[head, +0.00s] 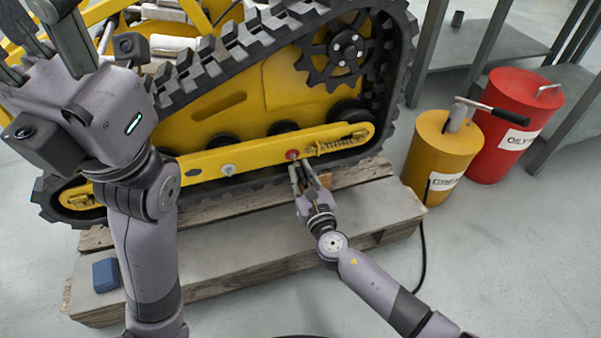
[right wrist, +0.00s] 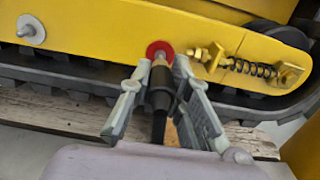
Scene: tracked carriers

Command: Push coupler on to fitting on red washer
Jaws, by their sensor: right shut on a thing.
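The red washer (head: 292,155) sits on the yellow track frame; it also shows in the right wrist view (right wrist: 160,47). The fitting at its middle is mostly covered by the coupler (right wrist: 161,84), a dark cylinder with a brass-coloured front end. My right gripper (right wrist: 162,68) is shut on the coupler, with a finger on each side. The coupler's front end overlaps the lower part of the washer in the picture; I cannot tell whether it is seated. My right gripper also shows in the head view (head: 306,170). My left gripper (head: 42,22) is raised at upper left, open and empty.
Another fitting with a pale washer (head: 228,169) sits left along the frame. A spring and bolts (right wrist: 252,67) lie just right of the red washer. Below are the track and a wooden pallet (head: 240,255) with a blue block (head: 105,275). Yellow (head: 440,155) and red (head: 510,110) drums stand right.

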